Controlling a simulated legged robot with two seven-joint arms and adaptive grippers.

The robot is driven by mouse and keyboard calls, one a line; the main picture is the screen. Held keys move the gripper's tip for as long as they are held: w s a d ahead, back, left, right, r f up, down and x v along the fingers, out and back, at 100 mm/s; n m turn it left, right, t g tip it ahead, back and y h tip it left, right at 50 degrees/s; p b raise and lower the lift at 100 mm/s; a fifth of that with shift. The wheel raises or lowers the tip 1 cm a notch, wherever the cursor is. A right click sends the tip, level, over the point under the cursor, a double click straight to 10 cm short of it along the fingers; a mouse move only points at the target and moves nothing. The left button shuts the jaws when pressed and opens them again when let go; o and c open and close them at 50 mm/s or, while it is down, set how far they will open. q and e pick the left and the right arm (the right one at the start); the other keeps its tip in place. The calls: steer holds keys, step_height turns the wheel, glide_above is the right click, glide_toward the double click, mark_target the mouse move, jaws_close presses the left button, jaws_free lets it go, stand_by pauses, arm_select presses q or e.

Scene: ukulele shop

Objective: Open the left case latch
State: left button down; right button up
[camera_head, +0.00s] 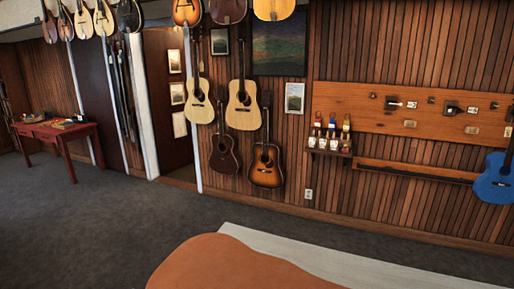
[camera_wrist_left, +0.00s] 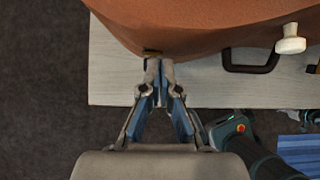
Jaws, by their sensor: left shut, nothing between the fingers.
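The brown case (camera_head: 240,265) lies on a pale table; only its rounded end shows at the bottom of the head view. In the left wrist view the case (camera_wrist_left: 200,25) fills the top. A small brass latch (camera_wrist_left: 152,53) sits on its side edge, partly hidden by my fingers. My left gripper (camera_wrist_left: 153,66) is shut and empty, its tips at or just in front of this latch; I cannot tell whether they touch. A dark handle (camera_wrist_left: 250,69) is to the right of the latch. My right gripper is not identifiable in either view.
The pale table top (camera_wrist_left: 110,75) shows around the case. A white knob-like object (camera_wrist_left: 290,42) is by the case, right of the handle. Guitars (camera_head: 242,105) hang on the far wall. A red table (camera_head: 62,132) stands far left. The grey floor (camera_head: 110,215) is clear.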

arm_select(q)
steer(key=shift+a+f+b, duration=0.2)
steer(key=shift+f+b, duration=0.2)
steer(key=shift+f, duration=0.05)
arm_select(e)
steer(key=shift+s+a+f, duration=0.15)
steer(key=shift+f, duration=0.3)
arm_select(q)
steer(key=shift+a+f, duration=0.1)
steer(key=shift+s+a+f+b, duration=0.1)
steer(key=shift+s+f+b, duration=0.05)
steer(key=shift+f+b, duration=0.3)
arm_select(e)
steer(key=shift+s+a+f, duration=0.1)
steer(key=shift+s+f, duration=0.05)
steer(key=shift+f, duration=0.3)
